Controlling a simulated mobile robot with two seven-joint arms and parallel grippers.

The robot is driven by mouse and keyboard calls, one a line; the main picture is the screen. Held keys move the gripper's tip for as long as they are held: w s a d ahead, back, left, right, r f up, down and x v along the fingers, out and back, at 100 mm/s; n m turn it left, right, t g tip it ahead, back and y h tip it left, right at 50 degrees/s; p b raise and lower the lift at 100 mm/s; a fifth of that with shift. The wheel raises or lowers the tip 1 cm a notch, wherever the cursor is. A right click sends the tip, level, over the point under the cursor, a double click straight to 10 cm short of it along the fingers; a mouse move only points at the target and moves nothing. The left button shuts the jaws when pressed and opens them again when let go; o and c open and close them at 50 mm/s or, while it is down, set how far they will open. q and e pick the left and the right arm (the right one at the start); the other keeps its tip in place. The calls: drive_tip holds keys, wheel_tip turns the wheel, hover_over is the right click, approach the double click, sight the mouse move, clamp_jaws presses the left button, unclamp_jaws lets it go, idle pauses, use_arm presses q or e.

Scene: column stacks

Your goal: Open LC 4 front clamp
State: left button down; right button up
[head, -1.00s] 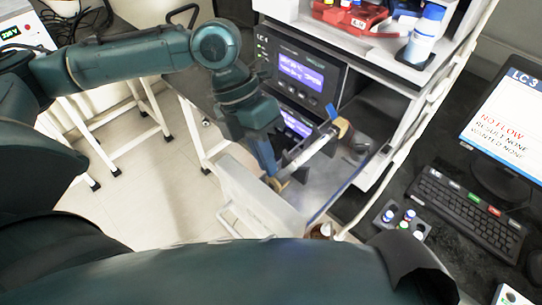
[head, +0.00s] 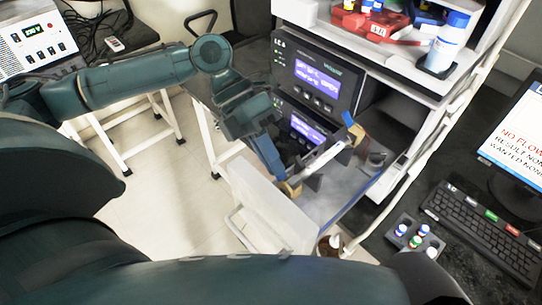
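The LC instrument (head: 318,72) with lit purple displays stands at the centre in the head view; its label number is hard to read. Below it, a pale column (head: 322,158) lies slantwise, with a tan piece at its near end (head: 291,189) and another at its far end (head: 355,134). A blue lever-like piece (head: 348,118) stands at the far end. My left gripper (head: 270,158) points down with a blue part close to the near end; contact is unclear. Its fingertips are too small and overlapped to tell their opening. My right gripper is out of view.
A white door panel (head: 272,212) stands open in front of the column. A brown bottle (head: 329,245) and a vial rack (head: 414,239) are to its right, near a keyboard (head: 488,226) and monitor (head: 516,135). A shelf with red trays (head: 368,22) is above.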

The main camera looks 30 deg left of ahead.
use_arm(q)
drive_tip(key=c, duration=1.6)
unclamp_jaws()
drive_tip(key=b+v, duration=0.2)
drive_tip(key=v, duration=1.1)
drive_tip(key=shift+a, duration=0.15)
